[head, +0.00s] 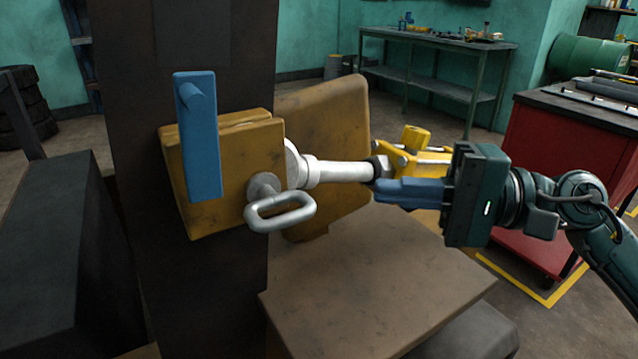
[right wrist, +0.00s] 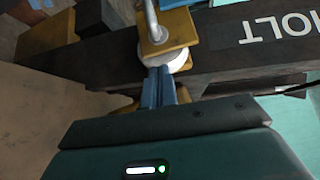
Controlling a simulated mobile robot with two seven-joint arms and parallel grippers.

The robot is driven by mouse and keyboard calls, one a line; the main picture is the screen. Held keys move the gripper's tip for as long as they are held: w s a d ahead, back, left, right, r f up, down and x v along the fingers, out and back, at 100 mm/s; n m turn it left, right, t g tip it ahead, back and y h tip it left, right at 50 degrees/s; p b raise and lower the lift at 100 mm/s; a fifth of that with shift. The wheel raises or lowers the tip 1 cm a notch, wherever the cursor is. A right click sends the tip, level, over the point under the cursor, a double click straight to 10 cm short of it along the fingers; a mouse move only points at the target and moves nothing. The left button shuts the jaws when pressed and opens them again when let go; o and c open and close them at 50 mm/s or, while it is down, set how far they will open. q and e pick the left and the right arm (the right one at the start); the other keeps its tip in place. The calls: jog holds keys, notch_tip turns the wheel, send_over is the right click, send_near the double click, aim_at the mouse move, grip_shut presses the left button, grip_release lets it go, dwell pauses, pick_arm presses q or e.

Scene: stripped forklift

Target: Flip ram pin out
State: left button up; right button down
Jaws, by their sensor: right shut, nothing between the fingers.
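A grey pin with a looped handle (head: 280,211) sits in the front of a yellow-brown bracket block (head: 235,165). Its handle also shows at the top of the right wrist view (right wrist: 153,25). A white-silver ram rod (head: 340,171) runs from the block's right side to a dark end nut. A flat blue lever (head: 199,140) stands upright on the block's front left. My right gripper (head: 382,193) has its blue fingers closed and empty, just right of the rod's end, pointing left. In the right wrist view its fingertips (right wrist: 159,72) appear close to the white round end (right wrist: 168,60). My left gripper is out of view.
A dark mast (head: 130,130) stands behind the block. A brown plate (head: 320,125) rises behind the rod, and a flat brown surface (head: 370,290) lies below. A red cabinet (head: 572,165) and a green workbench (head: 440,45) stand farther back.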

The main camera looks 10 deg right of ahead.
aim_at(279, 187)
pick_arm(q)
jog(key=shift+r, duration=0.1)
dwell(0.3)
